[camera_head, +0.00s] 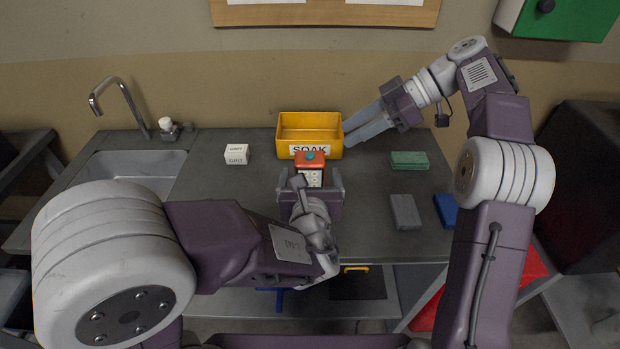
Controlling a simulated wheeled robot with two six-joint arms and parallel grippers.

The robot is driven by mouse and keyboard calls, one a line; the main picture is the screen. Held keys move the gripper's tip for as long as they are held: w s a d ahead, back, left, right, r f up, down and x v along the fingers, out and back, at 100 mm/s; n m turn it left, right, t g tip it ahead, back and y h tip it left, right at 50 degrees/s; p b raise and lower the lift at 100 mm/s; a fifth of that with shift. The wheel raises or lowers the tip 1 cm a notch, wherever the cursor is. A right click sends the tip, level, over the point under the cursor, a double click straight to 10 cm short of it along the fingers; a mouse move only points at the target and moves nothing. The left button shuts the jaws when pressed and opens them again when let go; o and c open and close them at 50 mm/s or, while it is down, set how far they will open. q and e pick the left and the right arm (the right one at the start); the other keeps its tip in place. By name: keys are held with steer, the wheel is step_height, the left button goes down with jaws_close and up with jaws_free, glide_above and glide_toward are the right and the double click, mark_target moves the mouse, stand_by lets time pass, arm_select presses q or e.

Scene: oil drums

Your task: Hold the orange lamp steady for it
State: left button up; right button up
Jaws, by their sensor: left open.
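The orange lamp (311,158) is a small red-orange box with a teal button on top and a pale, dotted front face. It stands on the grey bench just in front of the yellow bin. My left gripper (310,182) is open, with its fingers to the left and right of the lamp's lower front. I cannot tell whether they touch it. My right gripper (346,134) is at the right side of the yellow bin, fingers pointing left. Its two grey fingers lie close together in this view, and nothing shows between them.
The yellow bin (281,133) is labelled SOAK. A white block (237,154) sits left of it. A green block (409,160), a grey block (405,212) and a blue block (446,209) lie at right. The sink (133,168) and tap (121,92) are at left.

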mark_target(310, 161)
arm_select(q)
steer(key=x, duration=0.8)
steer(key=shift+w+f, duration=0.1)
steer(key=c, duration=1.9)
arm_select(e)
steer(key=shift+c, duration=0.3)
jaws_close()
